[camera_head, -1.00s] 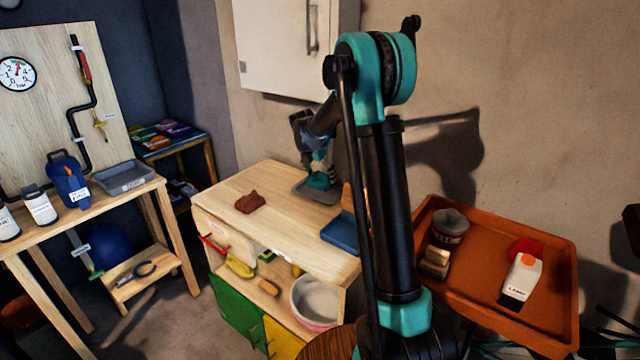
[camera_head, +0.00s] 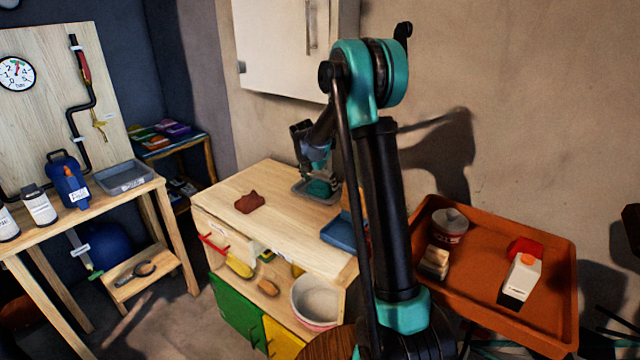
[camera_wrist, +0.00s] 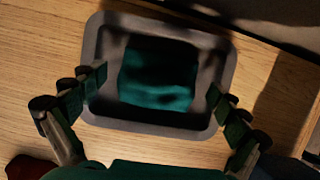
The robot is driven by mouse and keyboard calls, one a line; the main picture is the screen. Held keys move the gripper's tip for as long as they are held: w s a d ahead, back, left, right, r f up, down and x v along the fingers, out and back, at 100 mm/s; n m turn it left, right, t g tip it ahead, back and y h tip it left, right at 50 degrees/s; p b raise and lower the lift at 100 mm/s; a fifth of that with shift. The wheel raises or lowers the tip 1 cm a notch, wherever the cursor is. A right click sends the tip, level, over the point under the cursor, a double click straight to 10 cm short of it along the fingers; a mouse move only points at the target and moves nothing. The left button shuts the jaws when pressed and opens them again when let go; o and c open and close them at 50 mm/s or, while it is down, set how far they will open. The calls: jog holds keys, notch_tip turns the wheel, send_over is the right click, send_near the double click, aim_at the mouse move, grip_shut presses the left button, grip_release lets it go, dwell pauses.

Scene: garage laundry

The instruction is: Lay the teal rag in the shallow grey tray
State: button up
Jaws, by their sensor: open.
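The teal rag (camera_wrist: 158,76) lies inside the shallow grey tray (camera_wrist: 92,45), on its floor, in the wrist view. The rag (camera_head: 319,188) and tray (camera_head: 300,190) also show in the head view, at the back of the wooden cabinet top. My gripper (camera_wrist: 161,95) is open and empty, its two fingers spread wide over the left and right sides of the tray. In the head view my gripper (camera_head: 322,175) is just above the tray, and my arm hides part of that area.
A brown-red cloth (camera_head: 249,202) lies left on the wooden cabinet top (camera_head: 285,225). A blue tray (camera_head: 340,232) sits at its right front. An orange tray (camera_head: 500,318) with a can and a bottle stands at right. Another grey tray (camera_head: 122,178) is on the left bench.

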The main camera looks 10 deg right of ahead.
jog(key=v, duration=1.2)
jog(key=shift+r, duration=0.1)
